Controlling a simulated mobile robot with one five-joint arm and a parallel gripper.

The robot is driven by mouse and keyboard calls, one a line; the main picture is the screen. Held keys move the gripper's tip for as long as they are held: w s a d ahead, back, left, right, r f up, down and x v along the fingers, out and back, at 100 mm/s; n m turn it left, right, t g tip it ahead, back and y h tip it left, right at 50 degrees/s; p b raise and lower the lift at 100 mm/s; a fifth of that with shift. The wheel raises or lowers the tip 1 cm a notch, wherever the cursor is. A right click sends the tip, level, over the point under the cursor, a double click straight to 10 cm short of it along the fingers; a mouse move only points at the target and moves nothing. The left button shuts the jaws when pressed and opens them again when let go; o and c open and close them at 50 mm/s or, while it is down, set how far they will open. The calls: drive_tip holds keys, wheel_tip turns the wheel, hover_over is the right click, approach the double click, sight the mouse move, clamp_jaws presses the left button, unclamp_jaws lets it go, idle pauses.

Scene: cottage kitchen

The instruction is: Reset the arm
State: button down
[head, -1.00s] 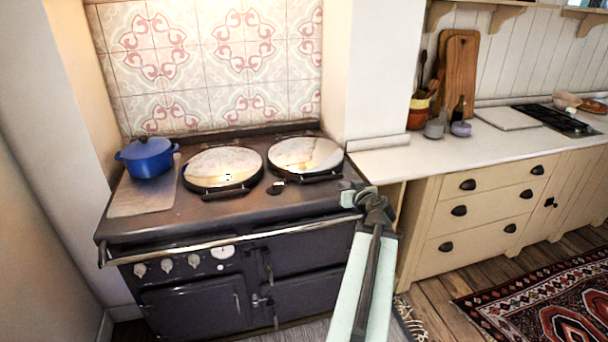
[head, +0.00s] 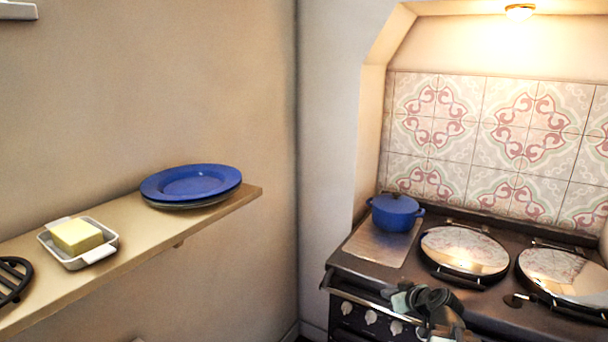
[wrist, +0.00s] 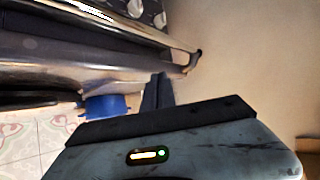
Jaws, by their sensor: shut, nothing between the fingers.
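My gripper (head: 402,298) shows at the bottom of the head view, in front of the range's front edge. In the wrist view its dark fingers (wrist: 158,92) are together with nothing between them. They point toward the range's metal rail (wrist: 130,22) and a bare wall. Only a short part of my arm shows in the head view; the rest is below the frame.
The dark range (head: 375,265) carries a lidded blue pot (head: 396,212) and two round hob lids (head: 463,250). The pot also shows in the wrist view (wrist: 106,106). A wall shelf (head: 140,245) at left holds blue plates (head: 190,182), a butter dish (head: 80,240) and a black trivet (head: 10,280).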

drive_tip(key=s+a+f+n+g, duration=0.1)
drive_tip(key=s+a+f+g, duration=0.25)
drive_tip(key=a, duration=0.65)
drive_tip(key=s+a+f+n+g, duration=0.1)
drive_tip(key=s+a+f+g, duration=0.25)
drive_tip(key=a, duration=0.55)
drive_tip(key=s+d+f+m+g+h, duration=0.3)
drive_tip(key=s+d+m, duration=0.2)
drive_tip(key=s, duration=0.3)
drive_tip(key=shift+s+d+m+g, duration=0.25)
drive_tip(key=shift+m+g, duration=0.15)
drive_tip(key=shift+m, duration=0.1)
